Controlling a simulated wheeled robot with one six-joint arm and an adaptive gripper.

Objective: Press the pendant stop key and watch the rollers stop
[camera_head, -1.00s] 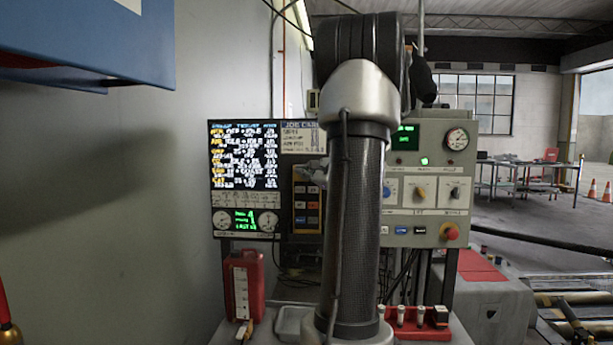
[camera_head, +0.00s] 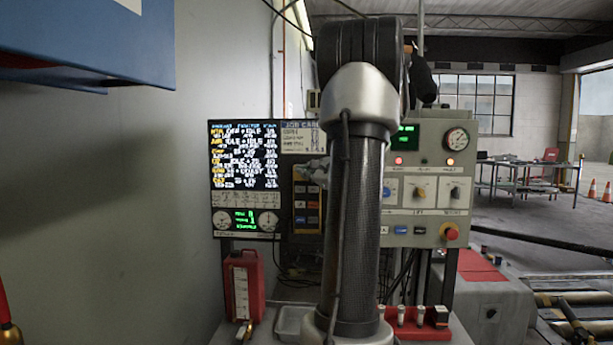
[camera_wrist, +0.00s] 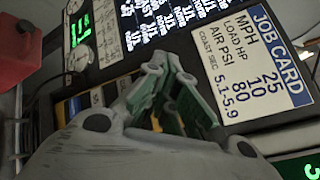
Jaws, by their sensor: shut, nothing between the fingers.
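In the wrist view my gripper (camera_wrist: 160,80) is shut and empty in front of the pendant (camera_wrist: 72,106), whose keys are mostly covered. I cannot tell whether a fingertip touches a key. The rollers (camera_head: 572,298) lie at the lower right of the head view; their motion cannot be judged.
A screen (camera_head: 244,160) with gauges below hangs left of the pendant, beside a job card (camera_wrist: 262,50). A grey control cabinet (camera_head: 425,215) with a red knob is at right. A red canister (camera_head: 243,285) and a red holder (camera_head: 415,322) stand on the bench.

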